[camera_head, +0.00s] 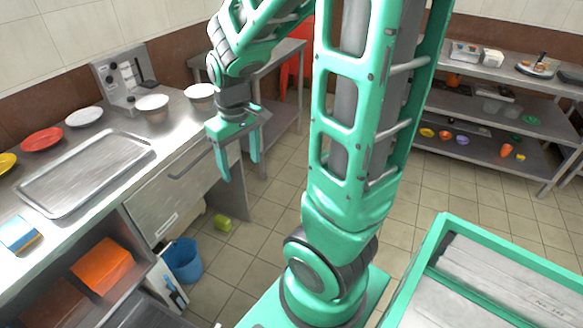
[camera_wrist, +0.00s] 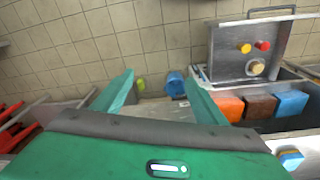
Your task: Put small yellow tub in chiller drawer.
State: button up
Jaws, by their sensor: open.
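My gripper (camera_head: 239,158) is open and empty, hanging above and beside the counter's edge with its fingers pointing down. Its two fingers also show in the wrist view (camera_wrist: 160,90). I cannot clearly pick out the small yellow tub. A small round yellow thing (camera_wrist: 244,47) shows beside a red one (camera_wrist: 262,45) in what looks like a pulled-out metal drawer (camera_wrist: 228,62), likely the chiller drawer. In the head view only part of a grey opening (camera_head: 150,312) shows there, at the bottom edge.
The counter holds a metal tray (camera_head: 85,170), plates, bowls and a blue-and-yellow block (camera_head: 19,234). Orange (camera_head: 102,266) and brown (camera_head: 55,305) boxes sit below it. A blue bucket (camera_head: 184,260) and a yellow-green object (camera_head: 223,222) are on the floor. Shelves (camera_head: 500,108) stand at right.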

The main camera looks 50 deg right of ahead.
jog(key=s+d+r+m, duration=0.1)
jog(key=s+r+m, duration=0.1)
jog(key=s, duration=0.6)
jog(key=s+r+m, duration=0.3)
jog(key=s, duration=0.5)
jog(key=shift+s+d+r+m+g+y, duration=0.2)
jog(key=shift+d+r+m+g+y, duration=0.1)
jog(key=shift+d+g, duration=0.1)
jog(key=shift+w, duration=0.1)
